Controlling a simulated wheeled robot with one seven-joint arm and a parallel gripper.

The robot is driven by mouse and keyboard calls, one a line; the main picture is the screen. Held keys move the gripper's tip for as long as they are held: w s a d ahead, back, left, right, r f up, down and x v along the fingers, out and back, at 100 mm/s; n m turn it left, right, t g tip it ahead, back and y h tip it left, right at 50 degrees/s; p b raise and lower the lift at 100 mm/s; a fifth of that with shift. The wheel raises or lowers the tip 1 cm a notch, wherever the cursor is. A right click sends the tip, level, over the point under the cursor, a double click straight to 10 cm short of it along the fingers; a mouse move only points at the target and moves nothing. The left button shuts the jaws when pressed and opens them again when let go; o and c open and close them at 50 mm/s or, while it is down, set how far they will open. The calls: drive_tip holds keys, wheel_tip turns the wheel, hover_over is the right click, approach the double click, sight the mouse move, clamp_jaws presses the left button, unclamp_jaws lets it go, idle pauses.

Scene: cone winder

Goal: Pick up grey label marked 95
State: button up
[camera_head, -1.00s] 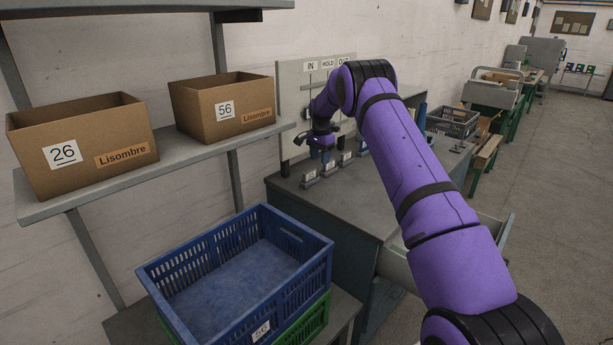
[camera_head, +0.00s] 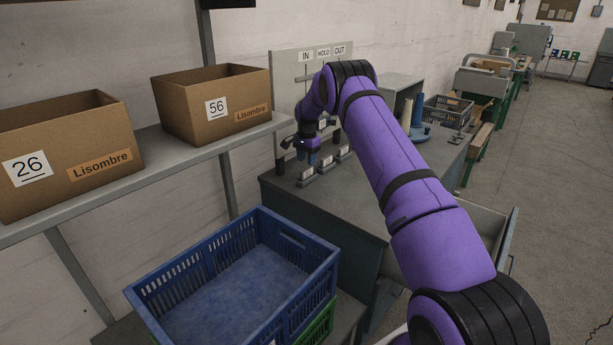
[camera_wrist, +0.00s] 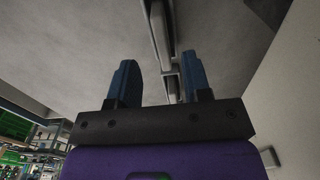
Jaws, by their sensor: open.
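Several small grey label stands with white faces stand in a row on the dark tabletop (camera_head: 335,205). The front one (camera_head: 306,176), the middle one (camera_head: 326,163) and the far one (camera_head: 344,152) show in the head view. Their marks are too small to read, so I cannot tell which is 95. My gripper (camera_head: 310,158) points down just above and behind the front stand. In the wrist view its two blue fingers (camera_wrist: 160,65) are apart with nothing clasped. A narrow grey piece (camera_wrist: 171,88) shows beyond the gap; I cannot tell what it is.
A board (camera_head: 285,65) marked IN, HOLD and OUT stands behind the gripper. Boxes marked 26 (camera_head: 105,125) and 56 (camera_head: 180,110) sit on a shelf at left. A blue crate (camera_head: 160,290) is in front. Cones (camera_head: 417,112) and a grey crate (camera_head: 435,112) stand farther right.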

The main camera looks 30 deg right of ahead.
sight(307, 168)
drive_tip(key=shift+w+d+f, duration=0.1)
drive_tip(key=shift+f, duration=1.25)
drive_tip(key=shift+w+d+f, duration=0.1)
drive_tip(key=shift+f, duration=1.25)
clamp_jaws()
